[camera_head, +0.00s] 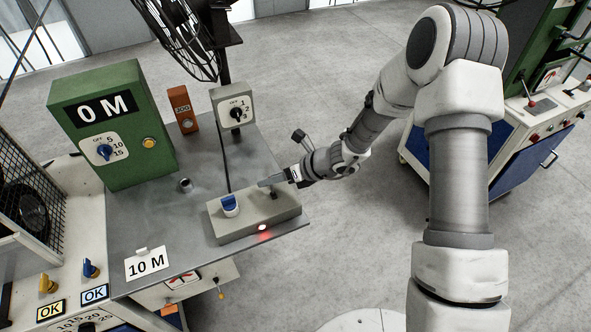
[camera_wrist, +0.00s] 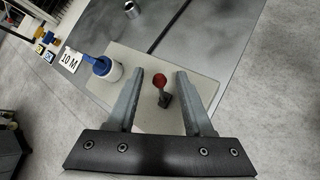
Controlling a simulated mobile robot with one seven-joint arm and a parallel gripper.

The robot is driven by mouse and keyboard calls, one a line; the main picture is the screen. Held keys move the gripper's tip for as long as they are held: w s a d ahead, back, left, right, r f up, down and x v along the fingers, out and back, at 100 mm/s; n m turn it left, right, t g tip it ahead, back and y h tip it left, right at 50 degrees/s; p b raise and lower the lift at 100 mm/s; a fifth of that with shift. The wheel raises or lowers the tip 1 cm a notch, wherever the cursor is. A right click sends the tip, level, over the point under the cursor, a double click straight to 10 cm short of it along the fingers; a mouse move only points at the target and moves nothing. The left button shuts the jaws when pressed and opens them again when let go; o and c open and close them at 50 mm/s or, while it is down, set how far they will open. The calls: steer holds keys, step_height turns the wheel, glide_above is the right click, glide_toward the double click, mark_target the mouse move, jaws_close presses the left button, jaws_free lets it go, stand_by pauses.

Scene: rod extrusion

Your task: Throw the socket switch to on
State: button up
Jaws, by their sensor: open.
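A grey socket box (camera_head: 250,222) lies on the table's right part, with a blue and white plug (camera_head: 229,204) in its left side. Its switch is a short dark lever with a red knob, clearest in the wrist view (camera_wrist: 160,82); in the head view my gripper partly hides it. A red lamp (camera_head: 262,227) glows on the box's front. My gripper (camera_head: 266,181) is open and empty above the right part of the box. In the wrist view its fingers (camera_wrist: 161,74) stand on either side of the lever, with gaps; I cannot tell whether either touches it.
A green box reading "0 M" (camera_head: 103,107) stands at the back left of the table, and a grey dial box (camera_head: 233,108) behind the socket. A small metal cylinder (camera_head: 185,185) and a "10 M" card (camera_head: 146,264) are on the left.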

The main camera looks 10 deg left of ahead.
steer(key=p+v, duration=0.1)
steer(key=v, duration=1.5)
steer(key=shift+d+r, duration=0.1)
steer(key=s+d+r+n+t+h, duration=0.2)
steer(key=s+d+r+n+h, duration=0.3)
steer(key=n, duration=0.8)
steer(key=s+d+r+n+t+h, duration=0.1)
steer(key=s+d+r+n+h, duration=0.4)
steer(key=s+d+r+n, duration=0.4)
steer(key=s+r+n, duration=0.4)
steer(key=s+r, duration=0.1)
steer(key=r, duration=0.2)
steer(key=shift+s+t, duration=0.2)
steer(key=shift+t, duration=0.2)
